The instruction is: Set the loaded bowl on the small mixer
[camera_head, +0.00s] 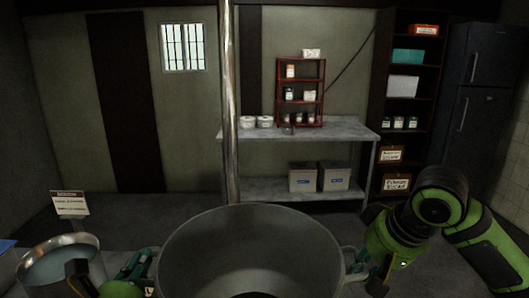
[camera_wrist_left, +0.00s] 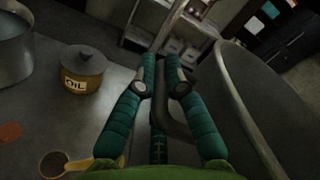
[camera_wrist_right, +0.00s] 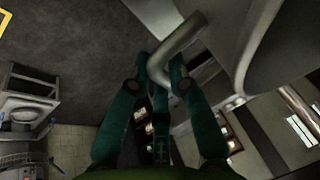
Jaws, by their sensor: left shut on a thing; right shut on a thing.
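The large grey metal bowl (camera_head: 250,235) fills the bottom middle of the head view, with its bottom edge cut off. A dark patch shows low inside it; I cannot tell what it is. My left gripper (camera_head: 150,268) is shut on the bowl's left handle; the handle (camera_wrist_left: 176,118) shows between the fingers in the left wrist view. My right gripper (camera_head: 355,262) is shut on the right handle; that bent handle (camera_wrist_right: 178,48) shows between the fingers in the right wrist view. I cannot make out the small mixer in any view.
An open metal pot (camera_head: 62,268) stands at the lower left, near my left gripper. A lidded oil jar (camera_wrist_left: 83,70) and a yellow-handled scoop (camera_wrist_left: 58,162) are on the surface beside it. A vertical pole (camera_head: 229,110) rises behind the bowl. A metal shelf table (camera_head: 345,130) stands further back.

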